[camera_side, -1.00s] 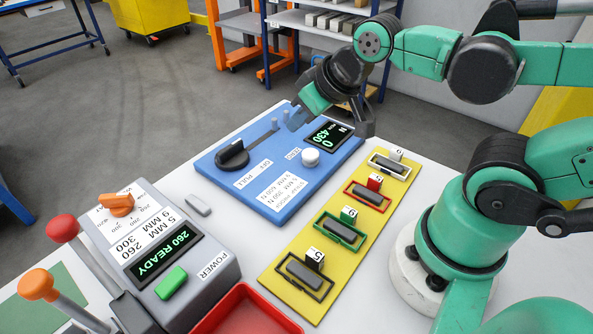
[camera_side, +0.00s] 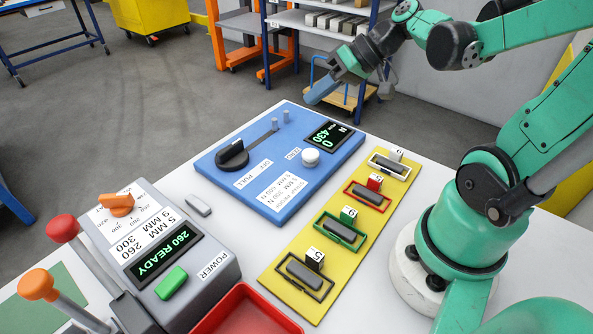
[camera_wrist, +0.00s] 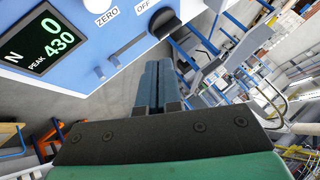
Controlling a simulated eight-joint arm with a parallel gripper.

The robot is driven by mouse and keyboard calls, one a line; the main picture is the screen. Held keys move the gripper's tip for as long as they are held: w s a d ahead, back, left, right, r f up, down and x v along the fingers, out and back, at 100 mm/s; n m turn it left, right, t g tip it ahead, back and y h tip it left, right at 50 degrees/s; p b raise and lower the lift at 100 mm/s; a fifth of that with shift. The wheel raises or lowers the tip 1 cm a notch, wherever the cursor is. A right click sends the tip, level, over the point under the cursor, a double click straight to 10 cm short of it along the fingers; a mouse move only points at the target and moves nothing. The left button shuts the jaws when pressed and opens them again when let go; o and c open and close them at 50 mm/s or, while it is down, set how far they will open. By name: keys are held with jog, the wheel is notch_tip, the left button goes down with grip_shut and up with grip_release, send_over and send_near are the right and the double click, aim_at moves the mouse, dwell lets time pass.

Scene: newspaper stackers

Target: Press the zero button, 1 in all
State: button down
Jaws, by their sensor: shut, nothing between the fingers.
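The zero button is a round white knob (camera_side: 310,157) on the blue panel (camera_side: 232,186), beside a small ZERO label. In the wrist view the white button (camera_wrist: 97,4) shows at the top edge, partly cut off, above its ZERO label. The panel's display (camera_side: 327,136) reads 0 N and peak 430. My gripper (camera_side: 318,94) is shut and empty. It is raised beyond the far edge of the panel, apart from the button. Its blue fingers (camera_wrist: 157,72) lie together in the wrist view.
A black lever (camera_side: 232,154) and two grey pegs stand on the panel. A yellow board (camera_side: 270,278) with numbered specimens lies to its right. A grey control box (camera_side: 215,258) reading 260 READY stands at the left, near a red tray (camera_side: 247,312).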

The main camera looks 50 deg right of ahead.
aim_at(315, 153)
jog(key=shift+f, duration=4.4)
jog(key=shift+r, duration=2.5)
